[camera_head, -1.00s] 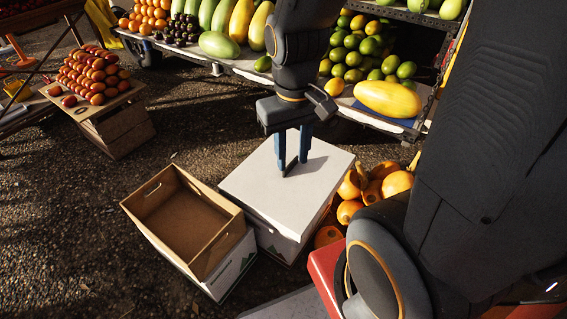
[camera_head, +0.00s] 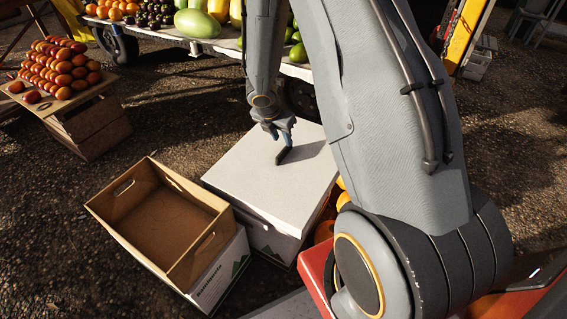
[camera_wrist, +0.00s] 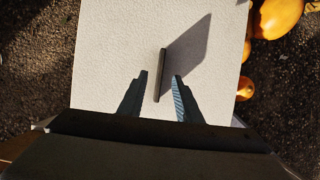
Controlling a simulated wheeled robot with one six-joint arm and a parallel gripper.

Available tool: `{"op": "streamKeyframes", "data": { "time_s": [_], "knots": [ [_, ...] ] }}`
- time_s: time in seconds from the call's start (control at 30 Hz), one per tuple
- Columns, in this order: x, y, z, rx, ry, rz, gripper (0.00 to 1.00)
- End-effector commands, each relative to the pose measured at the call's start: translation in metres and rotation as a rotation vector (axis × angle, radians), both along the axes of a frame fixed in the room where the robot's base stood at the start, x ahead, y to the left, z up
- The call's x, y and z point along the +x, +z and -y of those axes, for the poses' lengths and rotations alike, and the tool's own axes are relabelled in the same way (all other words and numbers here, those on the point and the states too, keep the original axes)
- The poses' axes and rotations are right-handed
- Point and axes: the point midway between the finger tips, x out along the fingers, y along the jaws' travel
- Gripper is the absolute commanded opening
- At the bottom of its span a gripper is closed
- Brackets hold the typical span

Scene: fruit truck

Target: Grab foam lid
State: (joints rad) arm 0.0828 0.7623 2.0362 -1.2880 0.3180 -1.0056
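The white foam lid (camera_head: 265,178) lies flat on top of a white box, and a thin dark handle (camera_head: 284,154) stands up from it. In the wrist view the lid (camera_wrist: 110,50) fills the middle, and the handle (camera_wrist: 160,75) casts a shadow to the right. My gripper (camera_head: 281,138) is over the far part of the lid, close to the handle. In the wrist view my gripper (camera_wrist: 160,76) has its two blue fingers apart, one on each side of the handle's near end. No contact with the handle shows.
An open, empty brown-lined box (camera_head: 165,225) stands left of the lidded box. Orange fruit (camera_wrist: 275,18) lies close on the right. A fruit stand (camera_head: 85,115) is at the left, and the truck shelf (camera_head: 190,40) with produce is behind. Gravel ground is clear between.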

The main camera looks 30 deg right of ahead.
Motion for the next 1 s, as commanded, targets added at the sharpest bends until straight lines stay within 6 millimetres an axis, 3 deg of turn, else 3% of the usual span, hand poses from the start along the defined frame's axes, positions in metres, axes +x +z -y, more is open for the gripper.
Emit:
{"op": "streamKeyframes", "data": {
  "time_s": [0.53,1.0],
  "knots": [
    [0.007,-0.065,0.013,0.000,-0.001,-0.002,0.31],
    [0.009,-0.071,0.016,0.000,-0.001,0.000,0.31]
  ]
}}
